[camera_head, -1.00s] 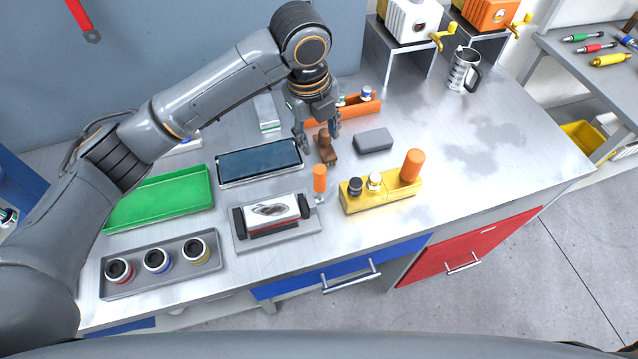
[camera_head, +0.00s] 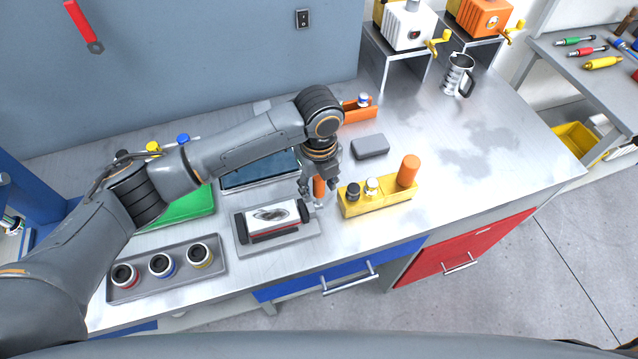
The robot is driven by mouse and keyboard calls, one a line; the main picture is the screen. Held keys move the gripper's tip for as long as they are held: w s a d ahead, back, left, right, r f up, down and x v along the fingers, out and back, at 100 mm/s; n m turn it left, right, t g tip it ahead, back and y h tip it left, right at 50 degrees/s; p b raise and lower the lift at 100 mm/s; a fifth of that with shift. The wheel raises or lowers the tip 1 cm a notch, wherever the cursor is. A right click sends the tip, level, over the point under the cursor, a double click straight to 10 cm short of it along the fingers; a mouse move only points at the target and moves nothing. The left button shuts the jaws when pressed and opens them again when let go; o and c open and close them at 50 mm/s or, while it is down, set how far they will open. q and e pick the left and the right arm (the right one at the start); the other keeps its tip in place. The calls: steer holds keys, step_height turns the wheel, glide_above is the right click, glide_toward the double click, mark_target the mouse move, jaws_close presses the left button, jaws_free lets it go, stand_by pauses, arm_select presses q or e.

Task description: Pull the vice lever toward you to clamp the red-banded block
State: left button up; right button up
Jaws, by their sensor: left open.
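The vice (camera_head: 240,233) sits on a grey plate near the front of the bench. A white block (camera_head: 272,214) with a red band low on its front lies between its dark jaws. The vice lever (camera_head: 319,186) with its orange handle stands upright at the vice's right end, partly hidden by my gripper. My left gripper (camera_head: 319,191) is open, pointing down, with its fingers around or right beside the orange handle; I cannot tell whether they touch it. My right gripper is not in view.
A yellow holder (camera_head: 379,203) with an orange cylinder and small knobs stands close right of the lever. A grey tray (camera_head: 150,284) with three jars lies to the left. A blue-topped tray and a green tray (camera_head: 182,209) lie behind. The bench's right side is mostly clear.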

arm_select(q)
steer(key=shift+f, duration=0.6)
jaws_close()
steer(key=shift+w, duration=0.15)
